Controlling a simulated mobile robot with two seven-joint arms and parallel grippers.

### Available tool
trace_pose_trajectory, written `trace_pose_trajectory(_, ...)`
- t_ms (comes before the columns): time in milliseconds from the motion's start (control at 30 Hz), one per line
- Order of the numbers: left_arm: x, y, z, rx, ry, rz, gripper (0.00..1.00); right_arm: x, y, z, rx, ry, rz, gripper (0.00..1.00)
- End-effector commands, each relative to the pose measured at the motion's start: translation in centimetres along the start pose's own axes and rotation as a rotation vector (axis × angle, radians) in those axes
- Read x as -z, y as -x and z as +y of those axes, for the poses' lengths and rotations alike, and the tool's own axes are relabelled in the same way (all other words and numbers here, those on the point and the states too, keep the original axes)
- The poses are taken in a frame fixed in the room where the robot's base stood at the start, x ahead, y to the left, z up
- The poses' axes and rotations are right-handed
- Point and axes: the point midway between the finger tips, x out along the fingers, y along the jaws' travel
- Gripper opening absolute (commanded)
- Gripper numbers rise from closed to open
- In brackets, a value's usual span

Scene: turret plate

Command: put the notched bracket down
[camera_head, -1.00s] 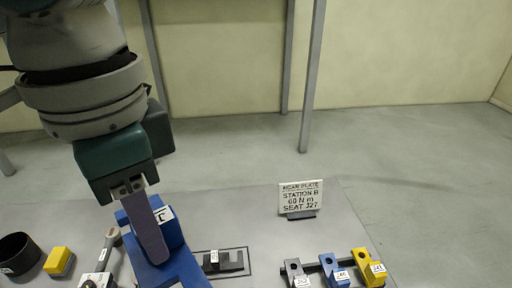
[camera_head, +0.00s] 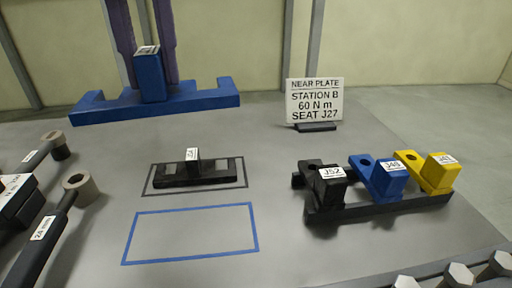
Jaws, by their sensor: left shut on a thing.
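The notched bracket I hold is blue (camera_head: 205,100), a long bar with raised ends and a labelled upright block in its middle. My left gripper (camera_head: 149,76) is shut on that block, with a purple finger on each side. The bracket looks level and larger than the outlines, so it appears to be held above the table. An empty blue outline (camera_head: 191,233) is marked on the table in front. A black bracket (camera_head: 190,178) of similar shape sits inside a dark outline just behind it. My right gripper is not in view.
A rack (camera_head: 383,207) at right carries black, blue and yellow labelled pieces. A sign (camera_head: 315,101) reading "STATION B, 60 N m, SEAT J27" stands behind it. Wrench-like tools (camera_head: 52,225) lie at left. Hex-headed parts (camera_head: 458,275) line the lower right. The blue outline is clear.

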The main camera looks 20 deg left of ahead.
Motion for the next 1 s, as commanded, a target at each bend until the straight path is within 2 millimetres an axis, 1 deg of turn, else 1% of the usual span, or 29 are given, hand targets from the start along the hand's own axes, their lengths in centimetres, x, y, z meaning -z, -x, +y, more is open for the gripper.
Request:
trace_pose_trajectory(33,-0.1,-0.9,-0.1,0.002,-0.038,-0.002,0.0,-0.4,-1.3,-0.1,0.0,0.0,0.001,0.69)
trace_pose_trajectory(167,-0.2,-1.6,-0.1,0.0,-0.096,0.001,0.0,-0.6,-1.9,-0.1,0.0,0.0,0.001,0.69)
trace_pose_trajectory(267,-0.1,-3.5,-0.1,-0.001,-0.106,0.004,0.0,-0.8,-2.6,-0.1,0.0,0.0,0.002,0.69)
trace_pose_trajectory(300,-0.1,-4.6,0.0,-0.003,-0.105,0.005,0.0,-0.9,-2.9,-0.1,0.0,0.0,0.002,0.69)
trace_pose_trajectory(367,-0.1,-6.1,0.1,-0.005,-0.103,0.004,0.0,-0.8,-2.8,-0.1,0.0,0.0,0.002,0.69)
trace_pose_trajectory(500,-0.1,-10.2,0.1,-0.006,-0.104,0.004,0.0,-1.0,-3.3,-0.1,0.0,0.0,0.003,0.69)
trace_pose_trajectory(600,-0.1,-12.9,0.1,-0.004,-0.103,0.003,0.0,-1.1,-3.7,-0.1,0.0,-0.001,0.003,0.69)
trace_pose_trajectory(700,-0.1,-14.9,0.0,-0.003,-0.103,0.002,0.0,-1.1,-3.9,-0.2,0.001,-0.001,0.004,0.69)
trace_pose_trajectory(800,-0.2,-16.1,0.0,-0.001,-0.102,0.0,0.0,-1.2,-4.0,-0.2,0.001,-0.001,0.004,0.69)
trace_pose_trajectory(933,-0.2,-17.1,0.0,-0.001,-0.101,0.001,0.0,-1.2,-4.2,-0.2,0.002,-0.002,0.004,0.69)
trace_pose_trajectory(1000,-0.1,-18.3,0.0,-0.002,-0.103,0.0,0.0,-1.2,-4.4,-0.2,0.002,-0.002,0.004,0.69)
